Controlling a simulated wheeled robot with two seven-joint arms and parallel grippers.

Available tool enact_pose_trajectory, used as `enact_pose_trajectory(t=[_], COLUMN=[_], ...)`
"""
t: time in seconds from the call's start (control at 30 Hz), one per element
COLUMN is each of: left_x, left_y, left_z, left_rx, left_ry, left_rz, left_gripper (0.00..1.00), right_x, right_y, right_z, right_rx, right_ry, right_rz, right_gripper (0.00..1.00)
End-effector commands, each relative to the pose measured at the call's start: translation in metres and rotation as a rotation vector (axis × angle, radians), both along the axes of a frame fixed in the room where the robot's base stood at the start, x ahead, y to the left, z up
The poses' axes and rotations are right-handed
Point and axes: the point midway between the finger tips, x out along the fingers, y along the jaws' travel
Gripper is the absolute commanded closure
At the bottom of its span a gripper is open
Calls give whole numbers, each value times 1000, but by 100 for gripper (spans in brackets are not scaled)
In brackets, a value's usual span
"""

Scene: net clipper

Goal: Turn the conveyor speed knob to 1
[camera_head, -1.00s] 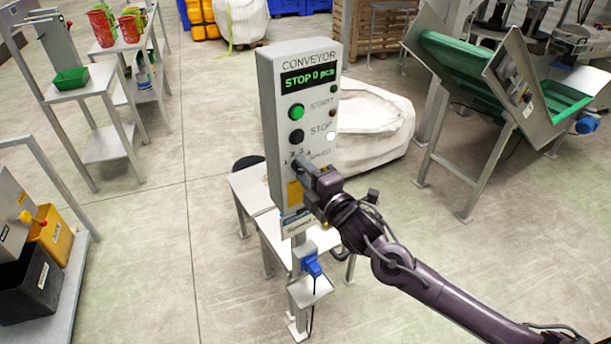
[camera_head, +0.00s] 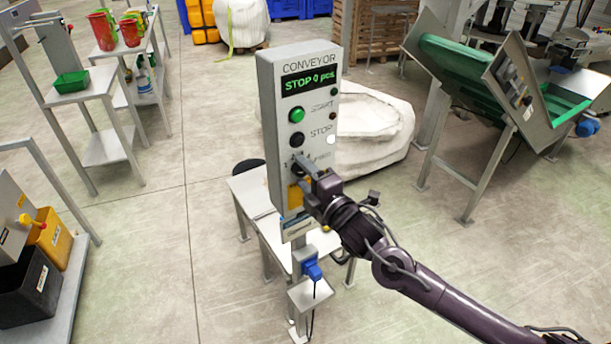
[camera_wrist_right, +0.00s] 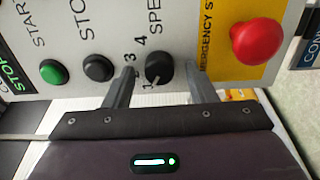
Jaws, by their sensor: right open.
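The conveyor control box (camera_head: 325,80) stands upright on a post in the head view, its display reading "STOP 0 pcs". The speed knob (camera_wrist_right: 159,67) is a black dial with a light pointer mark, below the black stop button (camera_head: 296,139). In the right wrist view the numbers 1, 3 and 4 show beside it. The pointer is aimed toward the lower left, near the 1. My right gripper (camera_wrist_right: 162,85) is open, with one finger on each side of the knob and gaps visible. In the head view my right gripper (camera_head: 306,172) hides most of the knob. My left gripper is out of view.
A red emergency stop button (camera_wrist_right: 258,40) on a yellow plate sits beside the knob. The green start button (camera_head: 297,115) is above the stop button. A blue plug (camera_head: 311,269) is on the post below. Open floor lies to the left.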

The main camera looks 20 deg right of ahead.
Motion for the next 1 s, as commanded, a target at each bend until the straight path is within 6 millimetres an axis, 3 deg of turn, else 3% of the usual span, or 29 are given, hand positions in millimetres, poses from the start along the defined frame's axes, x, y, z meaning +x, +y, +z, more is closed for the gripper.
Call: enact_pose_trajectory(t=[0.17, 0.6, 1.0], left_x=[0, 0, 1], left_y=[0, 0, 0], left_z=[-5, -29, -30], left_rx=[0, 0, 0], left_ry=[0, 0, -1], left_rz=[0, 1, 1], left_gripper=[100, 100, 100], right_x=[-7, -68, -75], right_y=[-2, -19, -20], right_z=[-3, -3, 0], right_rx=[-1, -3, 0], right_ry=[2, 2, 0], right_rz=[0, 0, 0], right_gripper=[49, 49, 49])
